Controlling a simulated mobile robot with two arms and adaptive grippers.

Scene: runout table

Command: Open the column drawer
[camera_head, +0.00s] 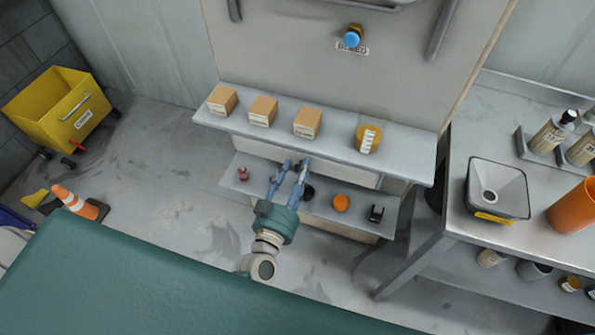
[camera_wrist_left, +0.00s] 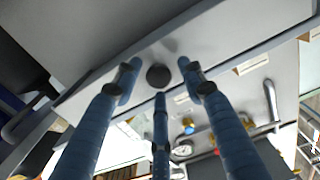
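My left gripper (camera_head: 289,168) reaches up to the column's lower ledge, beneath the upper shelf. Its blue fingers are spread with a gap between them. In the left wrist view the gripper (camera_wrist_left: 158,88) has its fingers around the line of sight to a dark round knob-like piece (camera_wrist_left: 158,76) on a pale grey surface; I cannot tell whether they touch it. A pale panel (camera_head: 345,177) shows under the upper shelf, partly hidden; I cannot tell for certain whether it is the drawer front. My right gripper is out of view.
The lower ledge (camera_head: 322,209) holds an orange ball (camera_head: 341,203) and small items. A steel bench (camera_head: 465,222) stands right; a cone (camera_head: 74,201) and yellow cart (camera_head: 50,112) stand left.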

